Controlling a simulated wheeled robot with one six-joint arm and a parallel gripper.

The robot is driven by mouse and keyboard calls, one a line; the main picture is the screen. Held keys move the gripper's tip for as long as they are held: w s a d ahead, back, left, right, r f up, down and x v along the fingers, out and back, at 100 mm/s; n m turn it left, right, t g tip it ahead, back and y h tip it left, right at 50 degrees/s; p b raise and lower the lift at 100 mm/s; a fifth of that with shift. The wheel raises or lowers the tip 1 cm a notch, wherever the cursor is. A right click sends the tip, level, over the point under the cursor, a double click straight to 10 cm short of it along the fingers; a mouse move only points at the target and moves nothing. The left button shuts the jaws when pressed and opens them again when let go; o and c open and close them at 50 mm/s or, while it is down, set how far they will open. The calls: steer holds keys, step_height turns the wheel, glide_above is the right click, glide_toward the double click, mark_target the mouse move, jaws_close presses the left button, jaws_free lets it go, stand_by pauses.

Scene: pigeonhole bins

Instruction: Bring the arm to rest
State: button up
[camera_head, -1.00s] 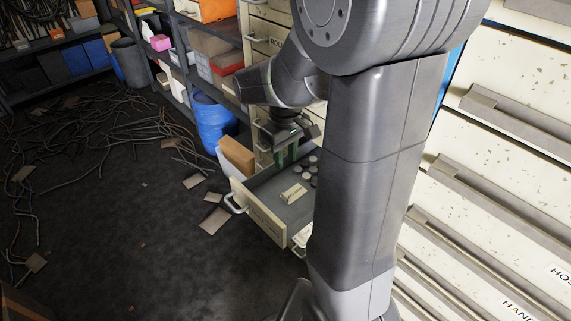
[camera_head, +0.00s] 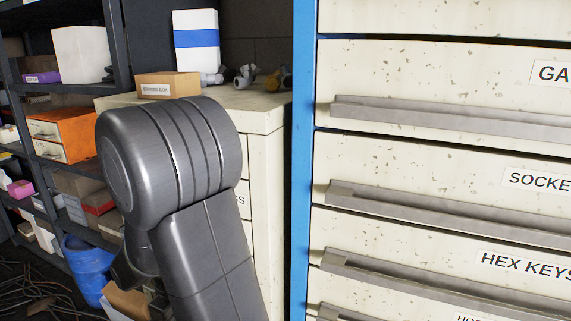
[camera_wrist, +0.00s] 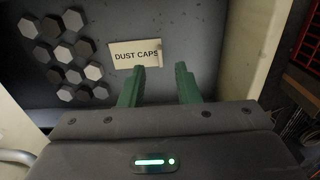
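My gripper (camera_wrist: 160,78) shows in the wrist view, with two green fingers apart and nothing held between them. It points down over the inside of an open drawer (camera_wrist: 205,45) with a dark grey floor. A white card (camera_wrist: 132,53) reading "DUST CAPS" lies just beyond the fingertips, with a small curled or upright piece at its right end. Several hexagonal caps (camera_wrist: 70,55), dark and pale, sit at the left. In the head view, my arm's grey links fill the middle left; my gripper and the drawer are hidden or out of frame there.
A tall cabinet (camera_head: 440,150) with labelled drawers and long handles stands close at the right, edged by a blue post (camera_head: 303,160). A lower cream cabinet (camera_head: 262,115) carries a cardboard box (camera_head: 168,85) and fittings. Shelves and a blue bin (camera_head: 88,268) are at the left.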

step_height(320, 180, down, 5)
steer(key=shift+r+b, duration=0.2)
steer(key=shift+b, duration=0.1)
steer(key=shift+r, duration=0.25)
